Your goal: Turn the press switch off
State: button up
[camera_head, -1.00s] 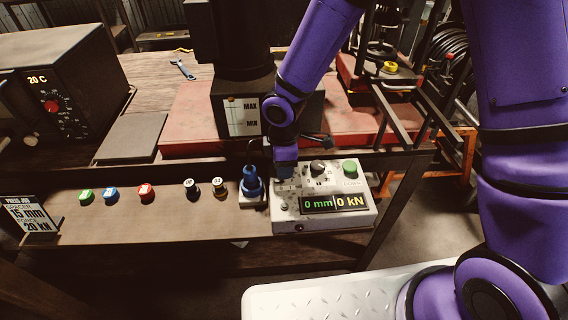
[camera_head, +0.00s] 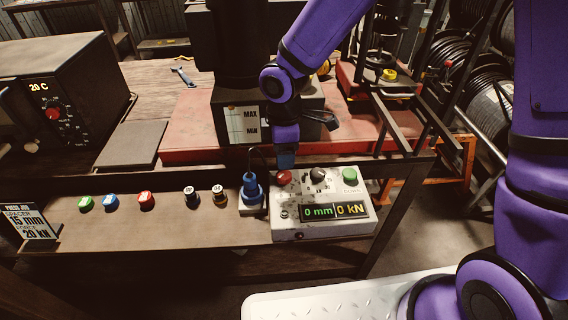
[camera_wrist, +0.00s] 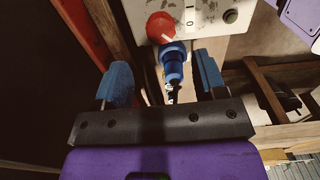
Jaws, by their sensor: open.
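The light control box (camera_head: 340,222) sits at the front edge of the bench. It has a red knob (camera_head: 284,177), a black dial (camera_head: 317,175), a green button (camera_head: 350,174) and a display (camera_head: 334,211) reading 0 mm and 0 kN. A blue plug (camera_head: 251,187) stands upright just left of the box. My gripper (camera_head: 285,160) is just behind and above the red knob, apart from it. In the wrist view my gripper (camera_wrist: 163,78) is open, its blue fingers wide apart. The red knob (camera_wrist: 160,27) and blue plug (camera_wrist: 173,62) show beyond and between them.
The dark press (camera_head: 238,60) on its red base (camera_head: 190,130) stands behind the box. Green (camera_head: 86,203), blue (camera_head: 110,202) and red (camera_head: 146,200) pieces and two dark cylinders lie left along the bench. A job sign (camera_head: 30,222) stands at far left.

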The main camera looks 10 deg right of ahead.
aim_at(285, 173)
jog(key=shift+r, duration=1.75)
jog(key=shift+d, duration=0.1)
jog(key=s+d+r+m+t+h, duration=0.1)
jog(key=s+d+r+m+t, duration=0.3)
jog(key=d+r+m, duration=0.8)
jog(key=s+d+r+m, duration=0.3)
jog(key=s+d+r, duration=0.2)
jog(key=s+d, duration=0.1)
jog(key=s+d+r+m+t+y, duration=0.1)
jog(key=s+d+r+m, duration=0.1)
jog(key=s+d+r, duration=0.3)
jog(key=shift+s+d+r+m, duration=0.4)
jog(key=shift+s+d, duration=0.3)
jog(key=shift+s, duration=1.2)
